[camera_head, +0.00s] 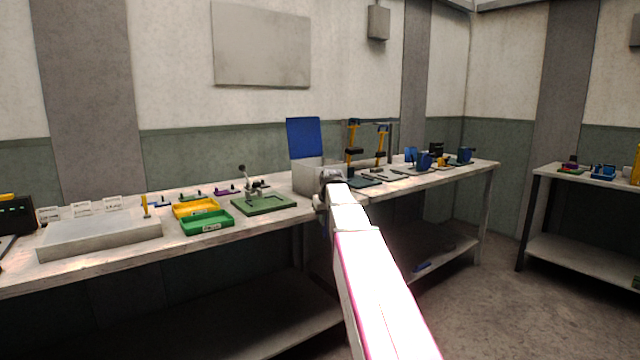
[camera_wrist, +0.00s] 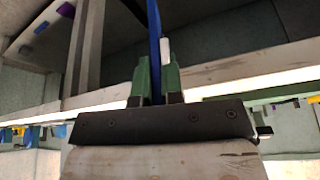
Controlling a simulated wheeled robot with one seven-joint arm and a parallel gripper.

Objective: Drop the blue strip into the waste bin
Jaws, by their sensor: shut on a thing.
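In the wrist view my gripper (camera_wrist: 155,78), with two green fingers, is shut on the thin blue strip (camera_wrist: 154,25). The strip is seen edge-on and runs out of the top of the picture. In the head view my wrist (camera_head: 324,192) is at the front edge of the long bench, and my arm hides the fingers. A pale grey box (camera_head: 306,178) stands just behind it, with an upright blue panel (camera_head: 304,138) above. I cannot tell whether that panel belongs to the box. No container is clearly marked as the waste bin.
The long bench (camera_head: 100,266) holds a grey slab (camera_head: 100,238), a yellow tray (camera_head: 197,208), a green tray (camera_head: 207,222) and a green fixture (camera_head: 263,204). Yellow-and-black tools (camera_head: 352,140) and small blue devices stand at right. A second table (camera_head: 585,182) is at far right; floor lies between.

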